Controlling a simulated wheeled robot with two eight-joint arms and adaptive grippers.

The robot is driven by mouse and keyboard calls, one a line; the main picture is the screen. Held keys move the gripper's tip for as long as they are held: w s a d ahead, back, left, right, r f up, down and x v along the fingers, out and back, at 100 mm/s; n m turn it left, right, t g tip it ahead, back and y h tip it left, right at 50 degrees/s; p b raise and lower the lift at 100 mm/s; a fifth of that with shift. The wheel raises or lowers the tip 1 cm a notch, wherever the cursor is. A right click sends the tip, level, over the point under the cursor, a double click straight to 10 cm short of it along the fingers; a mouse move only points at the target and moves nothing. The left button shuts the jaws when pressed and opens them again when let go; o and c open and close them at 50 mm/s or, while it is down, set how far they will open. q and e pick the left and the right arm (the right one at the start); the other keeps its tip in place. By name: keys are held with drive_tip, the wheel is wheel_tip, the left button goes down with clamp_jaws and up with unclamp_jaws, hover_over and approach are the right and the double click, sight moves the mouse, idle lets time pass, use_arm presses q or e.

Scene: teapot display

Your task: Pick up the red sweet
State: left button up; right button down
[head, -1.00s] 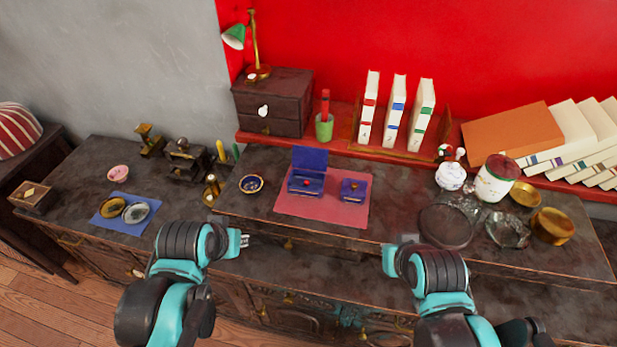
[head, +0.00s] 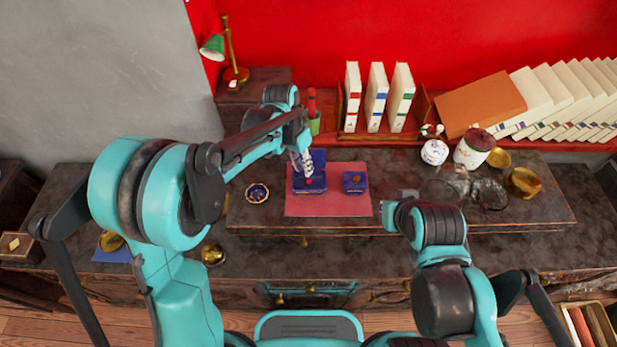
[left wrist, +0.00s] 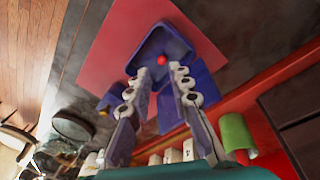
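The red sweet (left wrist: 162,60) is a small red ball inside an open blue box (left wrist: 178,42) in the left wrist view. In the head view this box (head: 309,187) stands on a pink mat (head: 330,207), its lid raised at the back. My left gripper (head: 303,166) is above the box, pointing down. In the left wrist view its two fingers (left wrist: 156,80) are apart with nothing between them, and the sweet shows just beyond the tips. My right gripper (head: 390,213) is at the counter's front edge; its fingers are not clear.
A smaller closed blue box (head: 355,182) stands right of the open one. A patterned bowl (head: 257,193) is to the left. A green cup (head: 314,124) and upright books (head: 376,97) are behind. Jars and glass dishes (head: 488,193) crowd the right.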

sight(309, 180)
use_arm(q)
drive_tip(key=f+b, duration=0.1)
drive_tip(key=f, duration=0.1)
drive_tip(key=d+f, duration=0.1)
drive_tip(key=f, duration=0.1)
drive_tip(key=f+b, duration=0.1)
drive_tip(key=f, duration=0.2)
drive_tip(key=shift+w+d+b, duration=0.25)
drive_tip(key=shift+w+b, duration=0.1)
drive_tip(key=shift+r, duration=0.1)
drive_tip(key=c, duration=0.3)
drive_tip(key=shift+r, duration=0.1)
